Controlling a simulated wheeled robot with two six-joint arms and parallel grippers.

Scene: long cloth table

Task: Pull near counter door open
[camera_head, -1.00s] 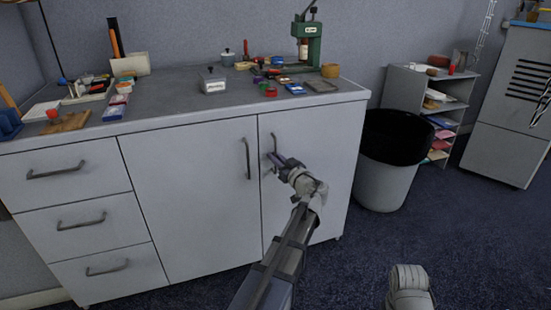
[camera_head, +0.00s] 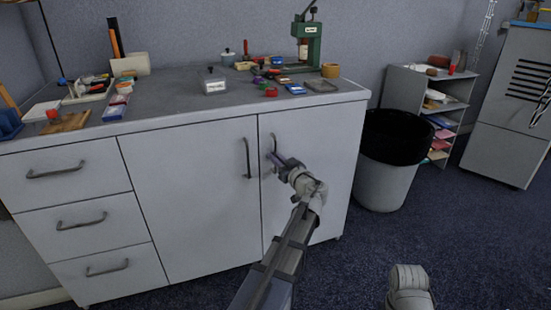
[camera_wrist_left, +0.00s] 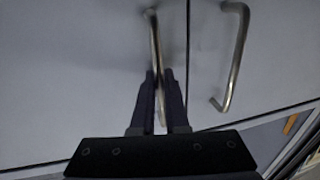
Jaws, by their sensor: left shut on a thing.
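The counter (camera_head: 190,185) has two white doors beside a stack of drawers. The right-hand door (camera_head: 335,160) sits flush with the counter front and looks closed. Its curved metal handle (camera_head: 274,141) is at the upper left of the door. My left gripper (camera_head: 277,160) is shut on this handle. In the left wrist view the handle (camera_wrist_left: 155,45) runs down between the dark fingers (camera_wrist_left: 160,90). The other door (camera_head: 190,190) is closed, and its handle (camera_head: 247,158) stands free across the seam. My right gripper is not in view.
A grey bin with a black liner (camera_head: 388,172) stands right of the counter, near the door's outer side. Dark blue carpet (camera_head: 350,265) lies clear in front. Tools, small boxes and a green press (camera_head: 308,45) stand on the countertop (camera_head: 170,100).

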